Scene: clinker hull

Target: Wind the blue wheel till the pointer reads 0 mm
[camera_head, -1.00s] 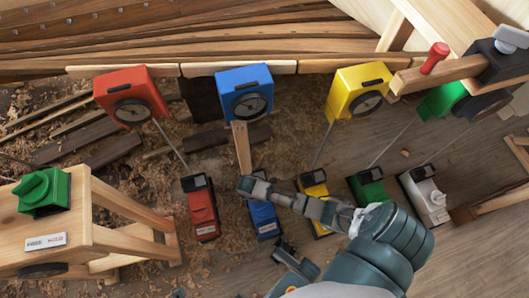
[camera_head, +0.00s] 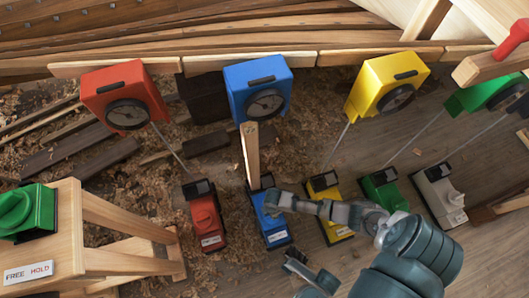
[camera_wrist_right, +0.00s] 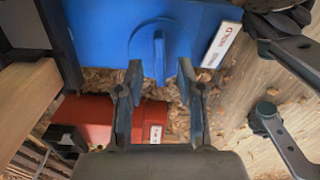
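The blue winch (camera_head: 271,228) stands low in the centre of the head view, with a white label. Its blue wheel (camera_wrist_right: 159,58), a round knob with a raised fin, shows in the wrist view. My right gripper (camera_wrist_right: 160,80) is open, one finger on each side of the fin; contact is unclear. In the head view the right gripper (camera_head: 274,202) hides part of the winch. The blue gauge box (camera_head: 256,80) carries a dark round dial (camera_head: 264,105); its pointer reading is too small to read.
Red (camera_head: 204,218), yellow (camera_head: 326,205), green (camera_head: 383,190) and grey (camera_head: 440,195) winches stand alongside. A wooden strip (camera_head: 250,155) stands between the blue gauge and winch. A wooden stand (camera_head: 45,235) with a green knob (camera_head: 25,208) is at left. Hull planks cross the back.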

